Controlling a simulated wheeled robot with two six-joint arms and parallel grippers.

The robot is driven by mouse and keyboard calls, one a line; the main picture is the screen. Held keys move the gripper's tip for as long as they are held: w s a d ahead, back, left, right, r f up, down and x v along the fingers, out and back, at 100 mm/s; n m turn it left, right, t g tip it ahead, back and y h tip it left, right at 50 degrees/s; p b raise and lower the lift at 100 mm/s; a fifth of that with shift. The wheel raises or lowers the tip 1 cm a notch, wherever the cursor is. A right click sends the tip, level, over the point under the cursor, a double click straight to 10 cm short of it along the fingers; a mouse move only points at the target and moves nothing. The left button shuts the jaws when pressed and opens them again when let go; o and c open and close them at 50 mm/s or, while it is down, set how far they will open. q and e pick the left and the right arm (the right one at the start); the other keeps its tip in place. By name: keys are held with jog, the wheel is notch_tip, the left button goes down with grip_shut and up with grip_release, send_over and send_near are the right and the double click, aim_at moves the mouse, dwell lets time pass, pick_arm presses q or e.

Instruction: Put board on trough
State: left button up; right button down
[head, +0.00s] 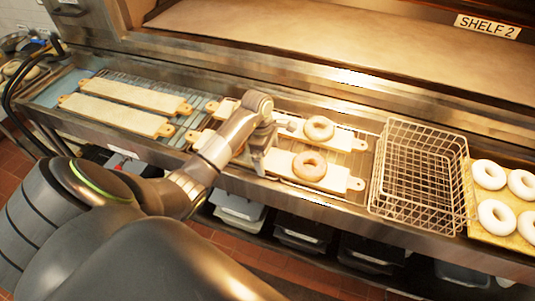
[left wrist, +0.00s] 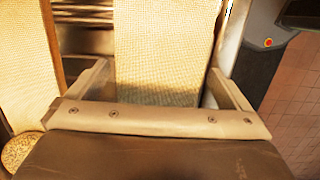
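My left gripper (head: 274,146) is over the trough (head: 372,140), at the near pair of boards. In the left wrist view its two fingers stand wide apart, with a cream, cloth-covered board (left wrist: 160,50) between them and no clear contact. One board (head: 340,138) carries a bagel (head: 319,128); a nearer board (head: 335,180) carries another bagel (head: 309,166). My arm hides part of both boards. Two bare boards (head: 145,93) (head: 118,114) lie side by side further left on the trough. My right gripper is not in view.
A wire basket (head: 420,172) stands right of the boards, empty as far as I see. A tray of white bagels (head: 490,215) lies at the far right. The oven opening marked Shelf 2 (head: 350,45) is behind. Dark bins (head: 300,235) sit below the trough.

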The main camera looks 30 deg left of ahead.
pick_arm(q)
jog(key=shift+r, duration=0.1)
jog(key=shift+r, duration=0.15)
jog(key=r+b, duration=0.1)
jog(key=r, duration=0.2)
jog(key=a+r+b, duration=0.1)
jog(key=r+b, duration=0.1)
jog(key=r, duration=0.1)
jog(key=shift+a+r, duration=0.15)
jog(key=shift+r, duration=0.2)
jog(key=shift+s+a+r+p, duration=0.15)
jog(key=shift+r+p, duration=0.9)
jog(key=shift+r, duration=0.2)
jog(key=shift+s+a+r+p, duration=0.1)
jog(key=shift+r+p, duration=0.9)
jog(key=shift+r, duration=0.2)
